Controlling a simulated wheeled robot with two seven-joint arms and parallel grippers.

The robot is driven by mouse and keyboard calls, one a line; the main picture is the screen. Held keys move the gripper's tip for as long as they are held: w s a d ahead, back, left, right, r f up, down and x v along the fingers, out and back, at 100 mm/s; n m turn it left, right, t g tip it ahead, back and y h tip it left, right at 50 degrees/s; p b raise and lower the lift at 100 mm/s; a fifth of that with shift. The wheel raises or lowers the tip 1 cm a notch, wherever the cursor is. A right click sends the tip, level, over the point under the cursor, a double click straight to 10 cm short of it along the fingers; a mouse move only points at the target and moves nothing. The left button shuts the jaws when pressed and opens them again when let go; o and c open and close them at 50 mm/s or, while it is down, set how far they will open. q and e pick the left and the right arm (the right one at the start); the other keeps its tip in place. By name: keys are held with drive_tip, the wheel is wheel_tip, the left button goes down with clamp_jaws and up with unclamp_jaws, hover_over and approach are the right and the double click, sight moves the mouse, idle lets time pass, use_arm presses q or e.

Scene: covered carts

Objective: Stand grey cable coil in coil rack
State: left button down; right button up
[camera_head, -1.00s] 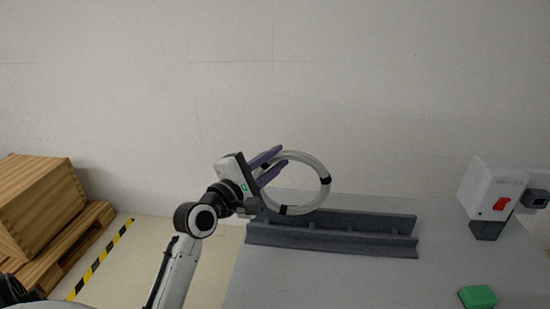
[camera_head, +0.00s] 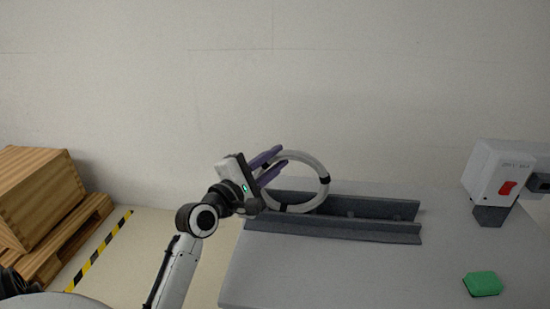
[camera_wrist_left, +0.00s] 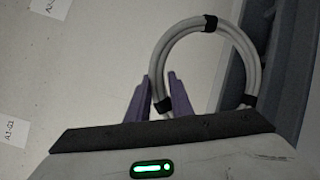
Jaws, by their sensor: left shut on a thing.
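The grey cable coil (camera_head: 317,161) is a pale ring with black bands, held upright. My left gripper (camera_head: 283,156) has its purple fingers shut on the coil's left side; they also show in the left wrist view (camera_wrist_left: 160,95) with the coil (camera_wrist_left: 245,48). The coil rack (camera_head: 375,209) is a long dark grey channel on the table. The coil's lower edge overlaps the left part of the rack's back wall in the head view. I cannot tell whether it touches the rack. In the left wrist view the rack (camera_wrist_left: 287,70) is on the right. My right gripper is not in view.
The grey table (camera_head: 350,275) has free room in front of the rack. A green block (camera_head: 482,284) lies at the front right. A white device with a red switch (camera_head: 498,178) stands at the right. A wooden crate on a pallet (camera_head: 38,195) stands on the floor at left.

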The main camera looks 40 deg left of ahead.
use_arm(q)
drive_tip(key=c, duration=1.5)
unclamp_jaws()
drive_tip(key=shift+f, duration=0.1)
drive_tip(key=s, duration=0.7)
drive_tip(key=s+b, duration=0.1)
drive_tip(key=s, duration=0.2)
drive_tip(key=shift+s+d, duration=0.15)
drive_tip(key=shift+d, duration=0.15)
